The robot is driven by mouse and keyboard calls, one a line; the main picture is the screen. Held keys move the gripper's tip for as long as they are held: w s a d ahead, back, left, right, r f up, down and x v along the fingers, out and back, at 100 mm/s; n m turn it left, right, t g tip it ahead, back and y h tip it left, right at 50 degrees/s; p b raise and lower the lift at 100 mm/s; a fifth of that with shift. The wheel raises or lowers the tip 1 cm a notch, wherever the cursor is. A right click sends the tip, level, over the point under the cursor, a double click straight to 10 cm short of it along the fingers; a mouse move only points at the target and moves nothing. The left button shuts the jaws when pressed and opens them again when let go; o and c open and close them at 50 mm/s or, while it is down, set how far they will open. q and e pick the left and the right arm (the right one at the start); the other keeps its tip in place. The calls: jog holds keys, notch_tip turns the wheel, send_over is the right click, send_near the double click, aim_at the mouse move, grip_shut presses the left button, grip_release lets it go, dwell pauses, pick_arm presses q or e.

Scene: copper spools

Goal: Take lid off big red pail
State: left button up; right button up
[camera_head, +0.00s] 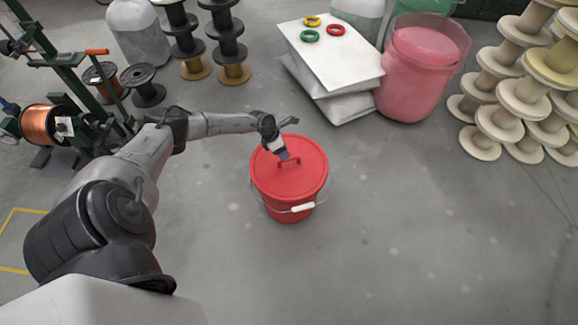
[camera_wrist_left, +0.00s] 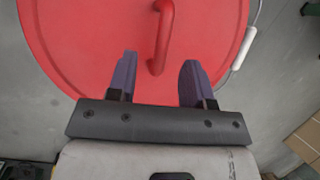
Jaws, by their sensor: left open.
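The big red pail (camera_head: 287,208) stands upright on the grey floor in the middle of the head view. Its red lid (camera_head: 308,172) sits on top, with a raised red handle (camera_head: 290,161) in the middle. My left gripper (camera_head: 284,155) is over the lid by the handle. In the left wrist view the gripper (camera_wrist_left: 158,75) is open, and the end of the lid's handle (camera_wrist_left: 163,35) shows between and beyond its two purple fingers. I cannot tell whether either finger touches the lid. My right gripper is not in view.
The pail's wire bail with a white grip (camera_head: 303,208) hangs at its front. A pink bin (camera_head: 415,80) and stacked white sacks or boards (camera_head: 335,60) with colored rings stand behind. Pale spools (camera_head: 500,125) are at right, dark spools (camera_head: 185,45) at back left. The floor around the pail is clear.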

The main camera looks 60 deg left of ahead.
aim_at(289, 163)
pick_arm(q)
jog(key=b+x, duration=0.3)
jog(key=x, duration=0.1)
jog(key=shift+s+d+f, duration=0.1)
jog(key=shift+s+f, duration=0.05)
jog(key=shift+w+d+f, duration=0.2)
jog(key=shift+f, duration=0.2)
jog(key=shift+r, duration=0.1)
jog(key=shift+a, duration=0.1)
jog(key=shift+c, duration=1.3)
grip_shut()
